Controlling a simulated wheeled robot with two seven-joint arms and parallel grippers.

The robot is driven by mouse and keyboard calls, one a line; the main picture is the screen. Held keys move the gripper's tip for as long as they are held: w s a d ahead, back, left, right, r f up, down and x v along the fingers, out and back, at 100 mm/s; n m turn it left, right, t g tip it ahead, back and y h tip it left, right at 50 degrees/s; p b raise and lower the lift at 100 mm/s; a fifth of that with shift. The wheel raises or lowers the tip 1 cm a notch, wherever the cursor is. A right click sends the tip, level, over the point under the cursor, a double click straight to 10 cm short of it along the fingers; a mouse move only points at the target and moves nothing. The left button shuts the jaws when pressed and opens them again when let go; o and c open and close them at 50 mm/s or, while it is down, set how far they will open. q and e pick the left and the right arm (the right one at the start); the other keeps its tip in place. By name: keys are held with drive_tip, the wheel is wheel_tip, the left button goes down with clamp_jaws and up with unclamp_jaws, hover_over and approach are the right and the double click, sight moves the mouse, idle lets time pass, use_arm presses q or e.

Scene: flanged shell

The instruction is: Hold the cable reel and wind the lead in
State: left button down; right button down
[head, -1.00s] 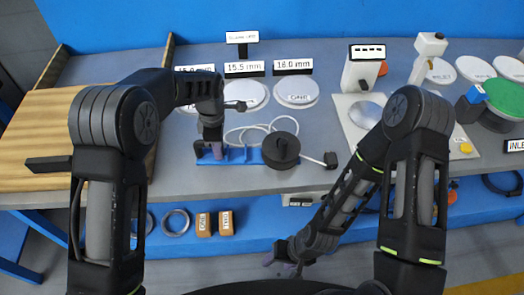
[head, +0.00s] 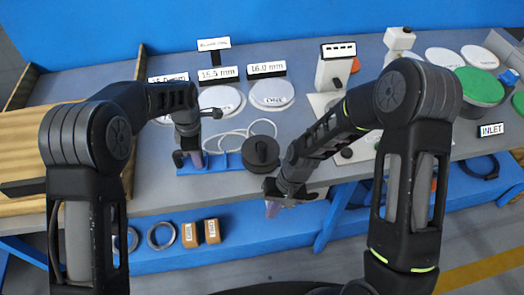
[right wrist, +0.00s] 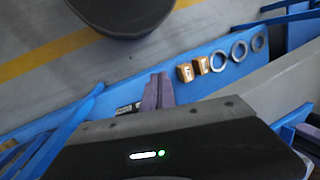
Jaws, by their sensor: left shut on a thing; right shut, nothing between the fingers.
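The cable reel is a dark drum with a knob (head: 262,152) on a blue base (head: 226,163), on the grey bench near its front edge. Its white lead (head: 262,123) lies in loose loops behind it. My left gripper (head: 195,161) points down and is shut on the left part of the blue base. My right gripper (head: 273,207) is shut and empty, low in front of the bench edge, just right of and below the drum. Its purple fingertips (right wrist: 158,90) also show together in the right wrist view. My right forearm hides the lead's plug end.
White discs (head: 222,101) and size signs (head: 218,74) stand behind the reel. A white device (head: 335,68) and green-topped disc (head: 478,86) are to the right. A wooden board (head: 60,145) is left. The lower blue shelf holds rings (head: 161,236) and brown boxes (head: 212,231).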

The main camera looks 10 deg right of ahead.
sight(262, 147)
drive_tip(key=shift+n+h, duration=0.3)
drive_tip(key=w+r, duration=0.2)
drive_tip(key=r, duration=0.2)
drive_tip(key=w+d+r, duration=0.1)
drive_tip(key=w+r, duration=0.1)
drive_tip(key=r, duration=0.3)
drive_tip(key=w+r, duration=0.2)
drive_tip(key=r, duration=0.2)
drive_tip(key=shift+w+d+r, duration=0.15)
drive_tip(key=shift+w+d, duration=0.2)
drive_tip(key=shift+d, duration=0.05)
drive_tip(key=w+d+r+t+h, duration=0.1)
drive_tip(key=w+r+h, duration=0.2)
drive_tip(key=r, duration=1.3)
drive_tip(key=w, duration=0.2)
drive_tip(key=shift+w+d+r+n, duration=0.2)
drive_tip(key=shift+w+r+n, duration=0.2)
drive_tip(key=shift+f, duration=0.15)
wheel_tip(262, 147, down, 6)
drive_tip(key=shift+f, duration=0.2)
drive_tip(key=shift+f, duration=3.1)
drive_tip(key=shift+s+a, duration=0.1)
drive_tip(key=shift+a, duration=0.05)
